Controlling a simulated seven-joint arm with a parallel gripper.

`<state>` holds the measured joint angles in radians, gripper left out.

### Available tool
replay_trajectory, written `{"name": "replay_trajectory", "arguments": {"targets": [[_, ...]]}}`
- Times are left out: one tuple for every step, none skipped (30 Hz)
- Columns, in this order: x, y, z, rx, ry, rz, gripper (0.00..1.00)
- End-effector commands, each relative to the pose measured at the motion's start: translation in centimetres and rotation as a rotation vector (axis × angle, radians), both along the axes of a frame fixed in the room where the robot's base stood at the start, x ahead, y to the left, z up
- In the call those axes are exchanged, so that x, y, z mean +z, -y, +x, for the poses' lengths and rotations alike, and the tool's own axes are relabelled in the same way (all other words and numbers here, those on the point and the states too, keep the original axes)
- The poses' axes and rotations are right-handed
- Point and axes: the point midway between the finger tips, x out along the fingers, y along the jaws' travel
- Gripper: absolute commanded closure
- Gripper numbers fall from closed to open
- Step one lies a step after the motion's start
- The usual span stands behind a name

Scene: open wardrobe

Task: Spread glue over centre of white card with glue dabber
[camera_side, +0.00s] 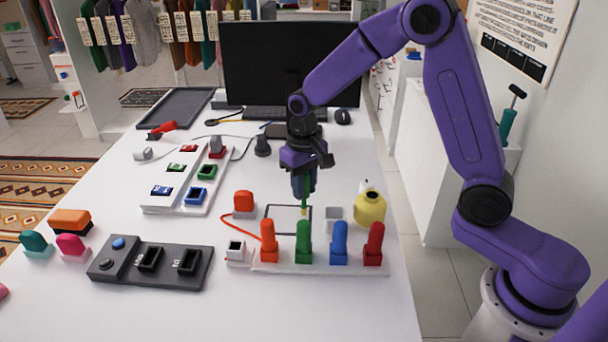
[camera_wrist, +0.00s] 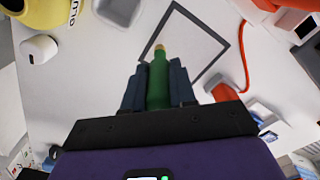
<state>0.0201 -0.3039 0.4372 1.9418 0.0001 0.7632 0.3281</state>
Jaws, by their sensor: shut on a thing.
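The white card with a dark outline (camera_side: 284,214) lies flat on the white table; it also shows in the wrist view (camera_wrist: 192,42). My gripper (camera_side: 304,182) is above the card, pointing down. In the wrist view my gripper (camera_wrist: 158,88) is shut on a green dabber (camera_wrist: 158,82), with one dark finger on each side. The dabber has a pale yellow tip (camera_wrist: 160,50) that points at the card and overlaps it in the picture. I cannot tell whether the tip touches the card. No glue is clearly visible on the card.
A rack with orange, green, blue and red handles (camera_side: 340,243) stands in front of the card. A monitor (camera_side: 290,62) stands behind.

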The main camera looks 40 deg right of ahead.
Motion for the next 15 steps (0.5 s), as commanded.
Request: {"name": "replay_trajectory", "arguments": {"targets": [[-0.8,0.0,-0.1,0.0,-0.003,-0.001,1.0],[-1.0,-0.1,0.1,0.0,-0.002,-0.001,1.0],[-0.9,-0.5,0.5,0.001,0.0,0.0,1.0],[-0.9,-0.7,0.7,0.001,0.002,0.001,1.0],[-0.9,-0.9,0.9,0.001,0.002,0.001,1.0],[-0.9,-1.1,1.2,0.0,0.001,0.0,1.0],[-1.0,-1.3,1.3,0.0,0.0,0.0,1.0],[-1.0,-1.5,1.5,0.0,-0.001,0.0,1.0],[-1.0,-1.8,1.8,0.0,0.001,0.0,1.0],[-1.0,-2.0,2.0,0.0,0.001,0.0,1.0],[-1.1,-2.1,2.2,0.0,0.001,0.0,1.0],[-1.0,-2.4,2.4,0.001,0.001,0.0,1.0],[-1.1,-2.6,2.6,0.001,0.0,0.0,1.0],[-1.0,-2.8,2.8,0.001,0.001,0.0,1.0],[-1.1,-3.1,3.1,0.001,0.0,0.0,1.0]]}}
